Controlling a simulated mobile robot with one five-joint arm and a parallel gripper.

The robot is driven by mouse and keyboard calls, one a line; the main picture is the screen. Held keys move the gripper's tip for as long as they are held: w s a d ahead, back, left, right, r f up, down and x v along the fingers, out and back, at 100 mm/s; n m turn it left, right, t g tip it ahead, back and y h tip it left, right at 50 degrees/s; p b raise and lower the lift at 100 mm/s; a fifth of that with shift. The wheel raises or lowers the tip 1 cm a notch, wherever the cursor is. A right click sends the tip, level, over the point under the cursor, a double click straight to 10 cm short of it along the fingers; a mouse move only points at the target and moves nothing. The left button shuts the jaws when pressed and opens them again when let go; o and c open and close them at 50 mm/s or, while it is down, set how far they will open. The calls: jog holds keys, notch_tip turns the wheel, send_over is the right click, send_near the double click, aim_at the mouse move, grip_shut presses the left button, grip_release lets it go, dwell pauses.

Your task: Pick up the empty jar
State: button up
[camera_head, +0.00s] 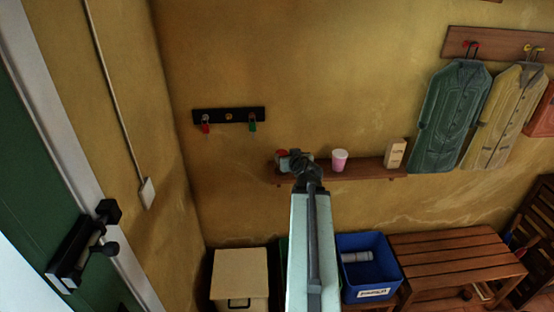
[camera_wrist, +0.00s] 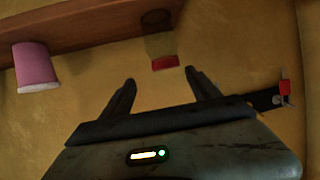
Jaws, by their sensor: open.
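A see-through jar (camera_wrist: 158,43) with a red lid (camera_wrist: 165,62) stands on the wooden shelf, shown upside down in the wrist view. It looks empty, though its body is dim. My gripper (camera_wrist: 160,80) is open, with the jar ahead of it, roughly between the line of its two fingers. The fingers look short of the jar and nothing is between them. In the head view my gripper (camera_head: 296,160) is at the left part of the shelf, and my arm hides much of what is there. A reddish patch shows beside it, perhaps the lid.
A pink cup (camera_head: 339,160) stands on the shelf (camera_head: 372,168) right of my gripper, with a pale carton (camera_head: 395,153) farther right. A black key rack (camera_head: 228,115) hangs above left. Below are a blue bin (camera_head: 367,268), a beige box (camera_head: 239,276) and a slatted wooden bench (camera_head: 455,260).

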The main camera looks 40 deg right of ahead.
aim_at(281, 152)
jog(key=shift+w+d+f+b, duration=0.15)
jog(key=shift+w+f+b, duration=0.2)
jog(key=shift+w, duration=0.35)
jog(key=shift+w+d+f+b, duration=0.2)
jog(key=shift+w+f, duration=0.2)
jog(key=shift+w, duration=0.25)
jog(key=b+x, duration=0.2)
jog(key=x, duration=0.2)
jog(key=shift+w+f, duration=0.2)
jog(key=shift+w, duration=0.15)
jog(key=shift+s+r, duration=0.1)
jog(key=shift+s, duration=0.05)
jog(key=shift+c, duration=0.3)
grip_shut()
